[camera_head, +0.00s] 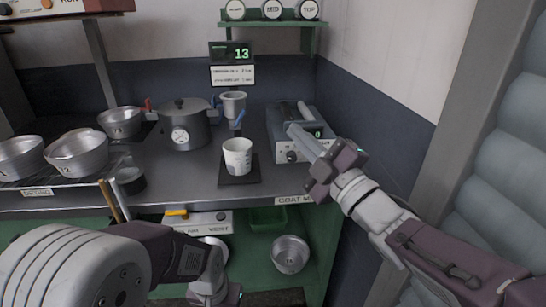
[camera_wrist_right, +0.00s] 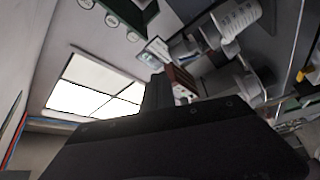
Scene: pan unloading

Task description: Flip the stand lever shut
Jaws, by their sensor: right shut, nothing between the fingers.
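The blue stand lever (camera_head: 239,119) sticks up at a slant on the dispensing stand, below the metal cup (camera_head: 233,103) and above the white beaker (camera_head: 237,156). The beaker stands on a dark square plate. My right gripper (camera_head: 293,130) is shut and empty, in front of the grey coating device and to the right of the lever, apart from it. In the right wrist view the beaker (camera_wrist_right: 238,18) shows at the top; the lever is not clear there. My left gripper (camera_head: 212,292) hangs low before the counter, its fingers mostly cut off or unclear.
A lidded pot with a gauge (camera_head: 184,129) stands left of the stand. Several metal pans (camera_head: 77,153) sit on a rack further left. The grey device (camera_head: 314,139) is at the right, by the wall. A lower shelf holds a white scale (camera_head: 198,222) and a pan (camera_head: 290,254).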

